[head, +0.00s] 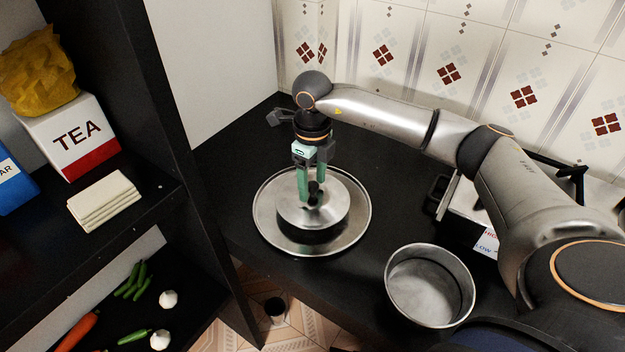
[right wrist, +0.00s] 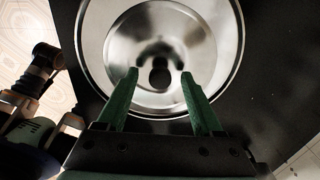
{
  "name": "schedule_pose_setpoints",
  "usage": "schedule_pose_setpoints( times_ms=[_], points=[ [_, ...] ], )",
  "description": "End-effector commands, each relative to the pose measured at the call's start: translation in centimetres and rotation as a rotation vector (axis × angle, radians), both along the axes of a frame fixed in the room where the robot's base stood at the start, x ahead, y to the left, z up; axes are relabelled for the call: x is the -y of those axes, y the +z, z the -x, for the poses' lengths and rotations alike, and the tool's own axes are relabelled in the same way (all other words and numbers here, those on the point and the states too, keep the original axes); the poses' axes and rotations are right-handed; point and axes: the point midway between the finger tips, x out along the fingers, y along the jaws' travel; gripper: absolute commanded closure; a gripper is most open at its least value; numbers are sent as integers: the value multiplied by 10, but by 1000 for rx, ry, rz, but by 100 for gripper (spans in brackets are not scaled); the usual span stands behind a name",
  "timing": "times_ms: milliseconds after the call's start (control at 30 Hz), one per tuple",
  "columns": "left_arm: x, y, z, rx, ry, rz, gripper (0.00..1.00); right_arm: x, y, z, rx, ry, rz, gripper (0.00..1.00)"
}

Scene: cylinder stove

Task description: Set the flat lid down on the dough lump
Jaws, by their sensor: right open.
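The flat lid (head: 328,217) is a round shiny metal disc with a black knob (right wrist: 159,77). It is over the round metal tray (head: 267,232), with a dark band below its near edge. I cannot tell whether the lid rests on something there. The dough lump is not visible; the lid could be hiding it. My right gripper (head: 310,192) points down at the lid, its green fingers open. In the right wrist view, the fingertips stand apart, with the knob between and slightly beyond them.
An empty metal pot (head: 428,292) stands at the counter's front right. A stove (head: 462,205) lies behind my right arm. A dark shelf at left holds a tea box (head: 72,137), folded cloth (head: 104,201) and vegetables. The black counter (head: 385,160) behind the tray is clear.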

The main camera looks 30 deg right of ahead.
Motion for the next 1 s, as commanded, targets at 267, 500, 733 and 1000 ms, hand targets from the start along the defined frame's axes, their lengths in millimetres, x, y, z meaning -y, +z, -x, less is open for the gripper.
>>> schedule_pose_setpoints(
  times_ms=[267, 500, 733, 1000],
  points=[
    [6, 2, 1, -6, -10, 6, 100, 0, 41, -1, 6, -1, 0, 32],
    [5, 3, -1, -4, -9, 6, 100, 0, 93, -1, 5, 0, -1, 32],
    [3, 4, -2, 0, -6, 4, 100, 0, 121, -1, 2, 0, -1, 32],
    [2, 3, -2, 1, -4, 2, 100, 0, 126, 0, 0, 0, 0, 32]
  ],
)
